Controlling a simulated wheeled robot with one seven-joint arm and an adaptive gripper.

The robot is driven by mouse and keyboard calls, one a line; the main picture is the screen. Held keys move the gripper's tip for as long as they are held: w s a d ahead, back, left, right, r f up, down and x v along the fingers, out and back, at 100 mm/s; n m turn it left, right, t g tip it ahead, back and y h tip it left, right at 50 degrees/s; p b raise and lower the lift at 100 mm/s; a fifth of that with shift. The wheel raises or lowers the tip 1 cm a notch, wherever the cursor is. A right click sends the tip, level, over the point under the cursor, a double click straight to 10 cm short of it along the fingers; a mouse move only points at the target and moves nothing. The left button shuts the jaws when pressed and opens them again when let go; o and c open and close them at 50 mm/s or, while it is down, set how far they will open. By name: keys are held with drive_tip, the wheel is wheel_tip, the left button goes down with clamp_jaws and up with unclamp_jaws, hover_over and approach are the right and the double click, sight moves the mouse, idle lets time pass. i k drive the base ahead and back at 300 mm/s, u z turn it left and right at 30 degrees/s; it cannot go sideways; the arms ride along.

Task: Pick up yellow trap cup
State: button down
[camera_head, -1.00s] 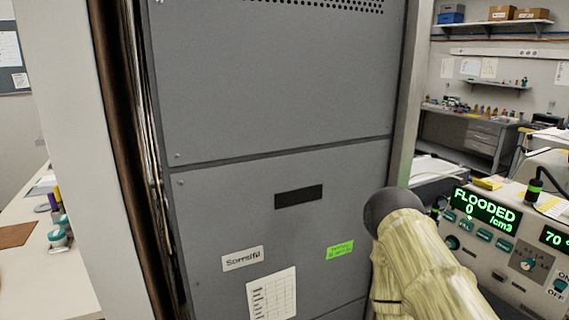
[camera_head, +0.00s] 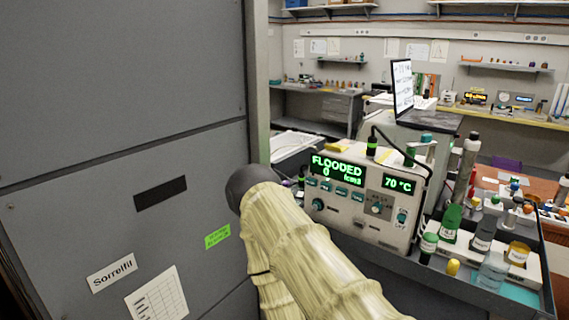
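I cannot tell for sure which thing is the yellow trap cup. A small yellow capped piece (camera_head: 452,267) stands at the front of the tray at the right. A jar with a yellow-orange top (camera_head: 517,253) stands further right in the same tray. The classifier instrument (camera_head: 350,207) reads "FLOODED" and 70 °C, and stands left of the tray. My arm, in a cream sleeve with a dark rounded joint, crosses the lower middle. My gripper does not show, so its hold is hidden.
A tall grey cabinet (camera_head: 120,100) fills the left side, close to my arm. The dark tray (camera_head: 535,290) holds several bottles, with a green bottle (camera_head: 450,220) among them. A laptop (camera_head: 402,88) stands behind. Benches and shelves line the back wall.

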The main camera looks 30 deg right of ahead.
sight(517, 251)
drive_tip(key=k, duration=0.45)
drive_tip(key=z, duration=0.3)
drive_tip(key=i, duration=0.4)
drive_tip(key=z, duration=0.95)
